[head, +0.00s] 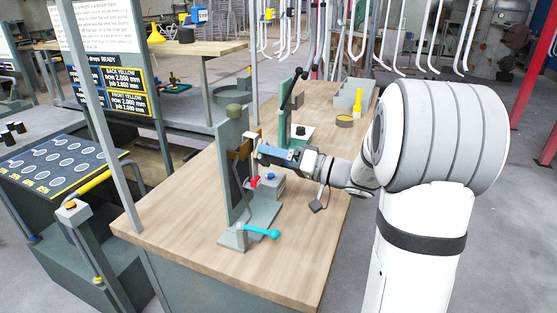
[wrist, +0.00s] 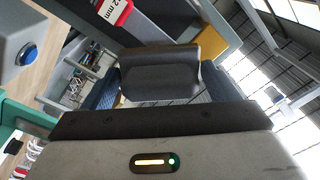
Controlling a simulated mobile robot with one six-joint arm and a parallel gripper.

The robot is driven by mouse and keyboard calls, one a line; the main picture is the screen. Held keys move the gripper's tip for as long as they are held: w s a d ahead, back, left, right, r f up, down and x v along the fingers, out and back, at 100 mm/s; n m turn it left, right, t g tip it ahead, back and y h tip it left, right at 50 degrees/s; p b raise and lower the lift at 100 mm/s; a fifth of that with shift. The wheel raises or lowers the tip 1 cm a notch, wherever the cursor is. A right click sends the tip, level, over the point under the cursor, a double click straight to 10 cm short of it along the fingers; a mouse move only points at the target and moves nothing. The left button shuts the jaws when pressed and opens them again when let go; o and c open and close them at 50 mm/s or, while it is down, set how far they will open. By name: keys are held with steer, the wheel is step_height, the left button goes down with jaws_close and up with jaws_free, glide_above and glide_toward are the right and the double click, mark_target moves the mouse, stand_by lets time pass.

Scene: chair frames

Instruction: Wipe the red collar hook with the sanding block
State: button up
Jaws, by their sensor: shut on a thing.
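My gripper (head: 268,153) reaches left over the bench to the upright fixture (head: 233,165). In the wrist view its blue fingers are closed on a dark grey block (wrist: 160,75), which I take to be the sanding block. In the head view the block cannot be made out clearly beside the gripper. A red collar (head: 253,183) shows low on a thin pale rod in front of the fixture, below my gripper. A red piece with a white "2 mm" label (wrist: 116,12) shows at the top of the wrist view, apart from the block. Contact between block and hook cannot be seen.
A grey box with a blue button (head: 270,177) stands right of the red collar. A cyan-handled lever (head: 258,231) is at the fixture's front. A second fixture (head: 286,112) and a yellow bottle (head: 357,100) stand farther back. The bench's front (head: 280,270) is clear.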

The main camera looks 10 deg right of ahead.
mark_target(262, 159)
steer(key=shift+r, duration=0.45)
steer(key=shift+s+a+f, duration=0.1)
steer(key=shift+s, duration=0.05)
steer(key=shift+s+a+b, duration=0.35)
steer(key=shift+s+b, duration=0.1)
steer(key=shift+b, duration=0.25)
steer(key=shift+s+a, duration=0.2)
steer(key=shift+s, duration=0.05)
steer(key=shift+s+b, duration=0.1)
steer(key=shift+b, duration=0.2)
steer(key=shift+s+a+b, duration=0.55)
steer(key=shift+s+b, duration=0.1)
steer(key=shift+s, duration=0.05)
steer(key=shift+r, duration=0.2)
